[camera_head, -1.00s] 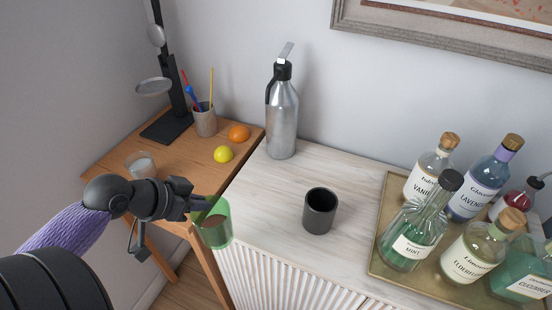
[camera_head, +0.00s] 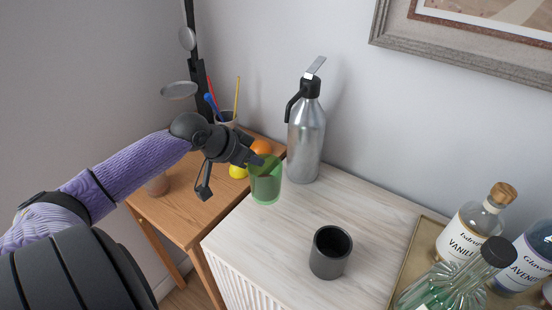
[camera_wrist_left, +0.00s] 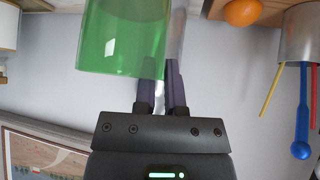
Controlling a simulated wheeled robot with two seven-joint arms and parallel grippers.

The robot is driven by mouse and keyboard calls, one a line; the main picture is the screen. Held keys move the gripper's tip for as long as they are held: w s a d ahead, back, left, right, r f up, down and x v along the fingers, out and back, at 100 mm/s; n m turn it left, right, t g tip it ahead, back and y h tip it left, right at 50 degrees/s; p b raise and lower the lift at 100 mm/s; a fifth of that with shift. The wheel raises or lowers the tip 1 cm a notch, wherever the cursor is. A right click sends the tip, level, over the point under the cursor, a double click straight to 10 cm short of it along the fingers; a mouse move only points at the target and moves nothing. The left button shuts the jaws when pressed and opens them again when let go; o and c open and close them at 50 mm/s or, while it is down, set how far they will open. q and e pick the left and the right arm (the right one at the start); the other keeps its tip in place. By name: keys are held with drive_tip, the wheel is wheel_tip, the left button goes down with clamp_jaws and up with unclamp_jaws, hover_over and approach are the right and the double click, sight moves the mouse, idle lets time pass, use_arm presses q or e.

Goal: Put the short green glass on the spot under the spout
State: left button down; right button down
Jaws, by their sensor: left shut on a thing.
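The short green glass (camera_head: 265,185) is see-through and upright in the head view. My left gripper (camera_head: 258,164) is shut on it from the left. The glass shows over the left part of the pale cabinet top, in front of the silver bottle; I cannot tell how high above the surface it is. The glass also fills the upper left of the left wrist view (camera_wrist_left: 122,38), beside the dark fingers (camera_wrist_left: 173,85). The silver bottle (camera_head: 306,140) has a black neck and a metal spout (camera_head: 315,67) on top. My right gripper is not in view.
A dark grey cup (camera_head: 330,253) stands on the cabinet top (camera_head: 290,225). Glass bottles, one labelled vanilla (camera_head: 468,232), stand on a tray (camera_head: 412,250) at the right. The lower wooden table (camera_head: 185,205) holds a lemon (camera_head: 238,171), an orange (camera_head: 261,147) and a pen cup (camera_head: 226,118).

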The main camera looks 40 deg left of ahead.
use_arm(q)
drive_tip(key=w+b, duration=0.1)
drive_tip(key=w, duration=0.6)
drive_tip(key=f+b, duration=0.1)
drive_tip(key=f, duration=0.1)
drive_tip(key=f+b, duration=0.1)
drive_tip(key=f, duration=0.1)
drive_tip(key=f+b, duration=0.1)
drive_tip(key=f, duration=0.2)
drive_tip(key=shift+w+a+f, duration=0.1)
drive_tip(key=shift+w+a, duration=0.25)
drive_tip(key=shift+a, duration=0.05)
drive_tip(key=c, duration=0.7)
unclamp_jaws()
drive_tip(key=shift+r, duration=0.2)
drive_tip(key=p+v, duration=0.5)
drive_tip(key=v, duration=0.7)
drive_tip(key=shift+a+f, duration=0.1)
